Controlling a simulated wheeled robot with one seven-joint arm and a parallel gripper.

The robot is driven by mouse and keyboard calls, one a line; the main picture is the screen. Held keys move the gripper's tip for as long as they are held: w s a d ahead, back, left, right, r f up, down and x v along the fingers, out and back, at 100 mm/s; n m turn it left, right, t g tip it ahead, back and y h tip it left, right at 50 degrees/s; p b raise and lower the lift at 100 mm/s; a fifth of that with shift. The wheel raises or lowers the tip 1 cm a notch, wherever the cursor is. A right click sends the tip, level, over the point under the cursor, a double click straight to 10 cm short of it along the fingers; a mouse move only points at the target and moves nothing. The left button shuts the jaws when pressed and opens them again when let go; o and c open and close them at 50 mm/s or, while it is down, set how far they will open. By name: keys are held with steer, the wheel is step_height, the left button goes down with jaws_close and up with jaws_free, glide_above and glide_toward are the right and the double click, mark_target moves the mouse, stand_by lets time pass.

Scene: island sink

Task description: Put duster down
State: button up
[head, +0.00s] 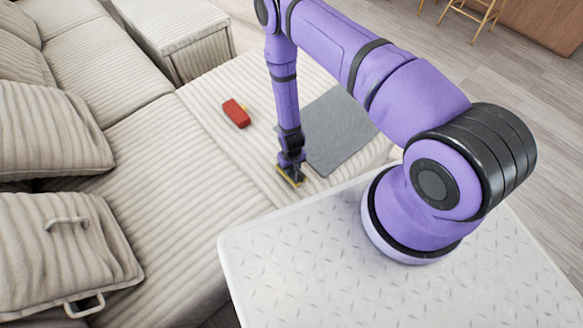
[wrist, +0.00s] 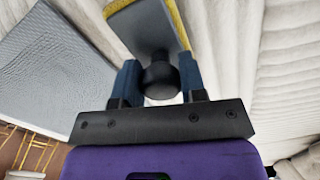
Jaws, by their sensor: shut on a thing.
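The duster is a flat grey block with a yellow edge and a dark round knob. It shows in the wrist view (wrist: 150,28) beyond the fingers, and in the head view (head: 290,177) low at the sofa seat, left of a grey mat (head: 338,128). My gripper (head: 291,163) points down over it. In the wrist view my gripper's two blue fingers (wrist: 160,75) are on either side of the knob, shut on it. I cannot tell whether the duster touches the seat.
A red block (head: 236,113) lies on the beige ribbed sofa (head: 160,150), left of my arm. The grey mat lies flat to the right of the duster. Cushions (head: 45,130) line the left. The seat between the cushions and the duster is clear.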

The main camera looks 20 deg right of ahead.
steer(key=shift+f, duration=0.6)
steer(key=shift+f, duration=0.1)
steer(key=o, duration=1.2)
step_height(320, 180, up, 12)
steer(key=shift+r, duration=0.1)
steer(key=shift+w+r, duration=0.1)
